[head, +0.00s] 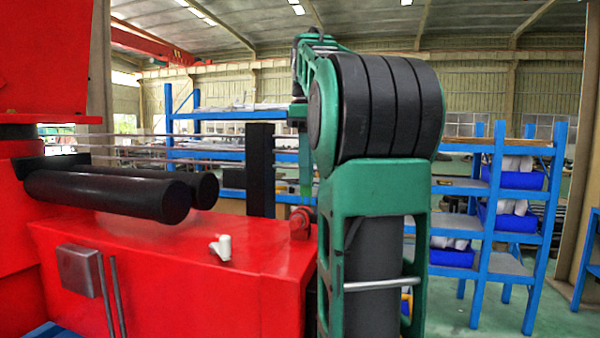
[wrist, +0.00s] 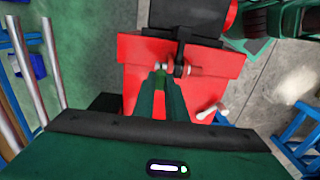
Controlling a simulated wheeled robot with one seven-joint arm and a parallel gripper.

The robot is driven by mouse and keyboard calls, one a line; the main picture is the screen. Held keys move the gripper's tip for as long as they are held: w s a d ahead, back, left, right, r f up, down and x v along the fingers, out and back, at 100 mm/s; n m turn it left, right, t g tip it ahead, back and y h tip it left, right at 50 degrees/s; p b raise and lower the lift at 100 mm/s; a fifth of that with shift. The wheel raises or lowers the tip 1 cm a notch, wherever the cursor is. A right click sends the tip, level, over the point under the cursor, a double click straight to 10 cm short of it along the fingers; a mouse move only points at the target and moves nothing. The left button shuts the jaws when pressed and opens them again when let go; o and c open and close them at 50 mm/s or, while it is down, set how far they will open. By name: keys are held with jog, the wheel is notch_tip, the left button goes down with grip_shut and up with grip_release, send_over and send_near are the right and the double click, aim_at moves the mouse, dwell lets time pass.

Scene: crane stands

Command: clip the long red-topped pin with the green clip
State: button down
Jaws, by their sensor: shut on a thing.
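The red-topped pin (wrist: 194,70) lies sideways through a dark lug in the wrist view. Its red head is on the right and a pale tip (wrist: 160,65) sticks out on the left. The red head also shows in the head view (head: 300,222). My gripper (wrist: 160,84) is shut on the small green clip (wrist: 160,78), between its fingertips. The clip is right by the pin's pale tip; I cannot tell whether it is around it or only touching. In the head view my gripper (head: 306,190) points down beside the pin, and the clip cannot be made out.
A white piece (head: 222,247) lies on the red machine top (head: 150,250), also seen in the wrist view (wrist: 211,110). Black cylinders (head: 110,193) lie to the left. Blue shelves (head: 495,200) stand behind. The red top around the white piece is clear.

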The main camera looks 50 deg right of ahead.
jog(key=shift+f, duration=1.65)
jog(key=c, duration=1.7)
grip_release()
jog(key=shift+r, duration=0.1)
jog(key=shift+r, duration=2.4)
